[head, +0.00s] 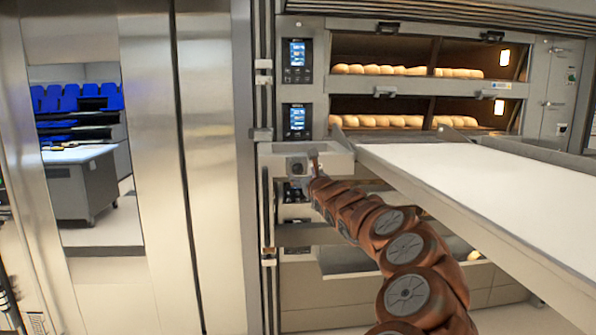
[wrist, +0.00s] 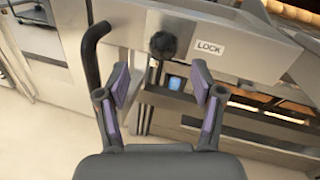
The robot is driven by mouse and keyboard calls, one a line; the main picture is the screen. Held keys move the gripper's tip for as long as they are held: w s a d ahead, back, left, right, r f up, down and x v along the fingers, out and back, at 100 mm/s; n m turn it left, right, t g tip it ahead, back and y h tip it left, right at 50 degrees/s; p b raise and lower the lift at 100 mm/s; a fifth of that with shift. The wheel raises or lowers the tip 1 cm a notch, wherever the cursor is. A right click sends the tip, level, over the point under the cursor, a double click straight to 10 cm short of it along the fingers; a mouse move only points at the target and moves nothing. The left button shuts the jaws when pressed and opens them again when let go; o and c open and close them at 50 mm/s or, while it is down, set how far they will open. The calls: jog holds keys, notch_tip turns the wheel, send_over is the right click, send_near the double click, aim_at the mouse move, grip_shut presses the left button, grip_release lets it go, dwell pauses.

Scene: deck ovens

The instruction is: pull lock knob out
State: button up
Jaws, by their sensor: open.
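The lock knob (wrist: 163,45) is a round black knob on a light metal housing, beside a white label reading LOCK (wrist: 209,48). In the wrist view my gripper (wrist: 160,82) is open, its two fingers with purple pads spread apart. The knob shows beyond the fingertips, roughly midway between them in the picture, and nothing is between the pads. In the head view my arm reaches to the metal housing (head: 330,160) below the ovens, where my gripper (head: 312,157) looks small. I cannot make out the knob there.
A black curved handle (wrist: 92,55) stands left of the knob. A long white loading board (head: 480,185) extends at the right, above my arm. Deck ovens with bread (head: 405,70) are behind. Steel doors (head: 205,130) stand at the left.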

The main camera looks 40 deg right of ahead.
aim_at(300, 172)
jog(key=shift+s+d+f, duration=0.1)
jog(key=shift+d+f, duration=0.05)
jog(key=shift+d, duration=0.3)
jog(key=p+x, duration=0.3)
jog(key=shift+p+x, duration=1.6)
jog(key=shift+x, duration=0.65)
jog(key=shift+c, duration=0.2)
grip_shut()
